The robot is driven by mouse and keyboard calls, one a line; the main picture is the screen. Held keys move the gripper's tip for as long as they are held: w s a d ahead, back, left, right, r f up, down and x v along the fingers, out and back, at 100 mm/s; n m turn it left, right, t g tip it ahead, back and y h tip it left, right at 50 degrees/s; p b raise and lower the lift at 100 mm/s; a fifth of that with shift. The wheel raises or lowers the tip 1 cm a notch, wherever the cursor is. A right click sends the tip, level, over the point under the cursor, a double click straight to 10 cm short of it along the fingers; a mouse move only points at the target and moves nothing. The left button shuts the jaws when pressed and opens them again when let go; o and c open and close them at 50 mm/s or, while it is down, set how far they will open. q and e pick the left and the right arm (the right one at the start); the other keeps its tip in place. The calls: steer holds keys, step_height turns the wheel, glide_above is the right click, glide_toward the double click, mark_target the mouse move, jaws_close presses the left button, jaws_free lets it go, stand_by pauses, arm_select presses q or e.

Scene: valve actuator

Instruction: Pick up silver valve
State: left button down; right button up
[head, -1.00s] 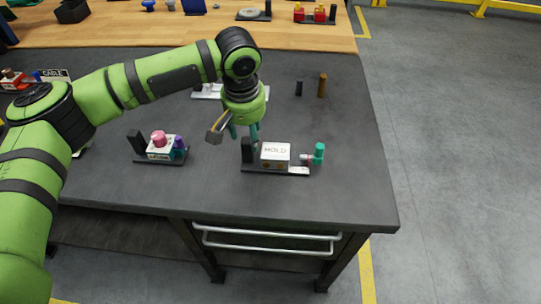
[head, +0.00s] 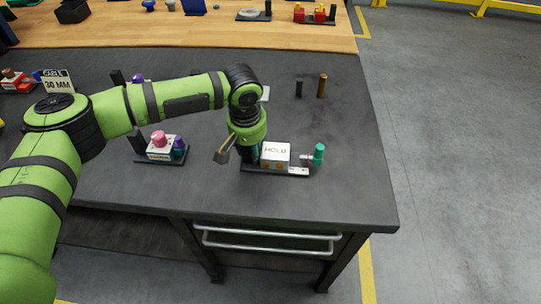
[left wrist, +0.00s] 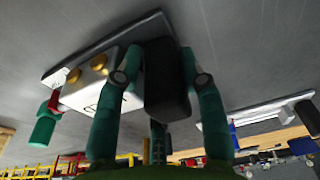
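A silver-white valve box (head: 276,155) with a label on top sits on a dark base plate (head: 270,171) near the table's front right. A green knob (head: 318,154) sticks out on its right side. In the left wrist view the box (left wrist: 92,88) shows two brass ports, with the green knob (left wrist: 43,126) beyond a red collar. A black upright block (left wrist: 166,85) stands at the box's other end. My left gripper (head: 248,151) points down there. Its green fingers (left wrist: 160,62) are spread on both sides of the black block, close to it; contact is unclear. My right gripper is out of view.
A similar unit with pink and purple knobs (head: 162,148) stands left of my gripper. A dark cylinder (head: 299,89) and a brass cylinder (head: 322,86) stand behind the valve. The table's front and right edges are near, with clear surface to the right.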

arm_select(q)
steer(key=shift+w+r, duration=0.1)
steer(key=shift+r, duration=0.3)
step_height(320, 180, up, 8)
steer(key=shift+f, duration=0.1)
step_height(320, 180, down, 6)
steer(key=shift+r, duration=0.1)
steer(key=shift+f, duration=1)
steer(key=shift+f, duration=0.25)
steer(key=shift+s+f, duration=0.2)
steer(key=shift+f, duration=0.05)
stand_by(0.6)
